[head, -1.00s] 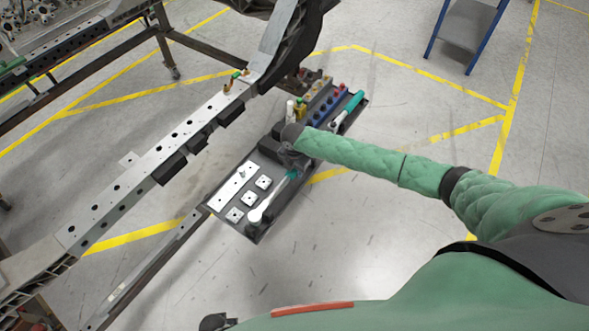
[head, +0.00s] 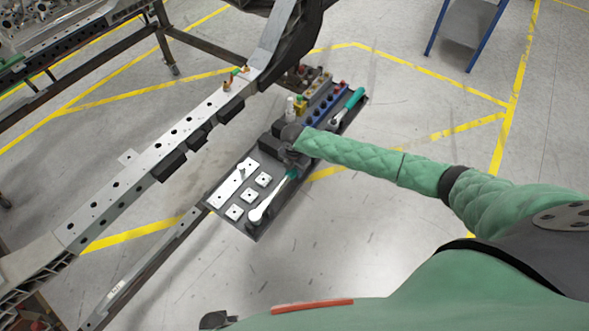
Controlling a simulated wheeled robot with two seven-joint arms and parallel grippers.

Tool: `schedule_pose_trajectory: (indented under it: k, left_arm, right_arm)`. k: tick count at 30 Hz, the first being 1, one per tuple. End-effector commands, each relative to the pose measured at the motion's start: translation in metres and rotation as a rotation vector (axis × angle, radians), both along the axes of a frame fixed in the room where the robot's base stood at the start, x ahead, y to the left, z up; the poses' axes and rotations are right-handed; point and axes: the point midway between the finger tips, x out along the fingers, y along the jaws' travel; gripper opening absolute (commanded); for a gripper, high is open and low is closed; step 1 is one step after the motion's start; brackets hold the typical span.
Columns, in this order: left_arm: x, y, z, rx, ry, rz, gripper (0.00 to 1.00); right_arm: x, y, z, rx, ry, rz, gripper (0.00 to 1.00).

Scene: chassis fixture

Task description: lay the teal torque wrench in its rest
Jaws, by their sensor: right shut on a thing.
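A teal-handled wrench (head: 269,201) with a pale shaft and round head lies slantwise over the near end of the dark tray (head: 258,229). My right gripper (head: 292,160) is shut at its teal handle end; the fingers are largely hidden by the wrist. I cannot tell whether the wrench touches the tray. A second teal-handled tool (head: 350,104) lies at the tray's far right end. I cannot make out which spot is the wrench's rest. My left gripper is not in view.
White square plates (head: 263,179) and a long white plate (head: 231,186) lie beside the wrench. A blue rack (head: 322,108) and small bottles stand at the tray's far end. A long perforated metal beam (head: 150,175) runs along the left. Open floor lies right of the tray.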

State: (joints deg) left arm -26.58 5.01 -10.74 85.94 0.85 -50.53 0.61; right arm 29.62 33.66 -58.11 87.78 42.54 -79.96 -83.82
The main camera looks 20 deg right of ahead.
Motion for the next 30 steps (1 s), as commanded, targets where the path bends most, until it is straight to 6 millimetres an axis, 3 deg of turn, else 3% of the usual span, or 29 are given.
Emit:
schedule_pose_trajectory:
  k: [17, 18, 21, 30]
  left_arm:
    - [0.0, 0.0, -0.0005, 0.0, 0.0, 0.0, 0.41]
    - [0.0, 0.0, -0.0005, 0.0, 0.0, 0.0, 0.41]
    - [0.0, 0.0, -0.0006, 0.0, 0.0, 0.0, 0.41]
    - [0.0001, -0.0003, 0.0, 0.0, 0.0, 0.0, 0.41]
  right_arm:
    - [0.0009, 0.0003, -0.0053, 0.001, -0.002, 0.0, 0.0]
    - [0.0009, 0.0003, -0.0053, 0.001, -0.002, 0.0, 0.41]
    - [0.0007, 0.0002, -0.0056, 0.001, -0.002, 0.0, 0.59]
    - [-0.0005, -0.0003, -0.0077, -0.001, 0.001, 0.0, 0.59]
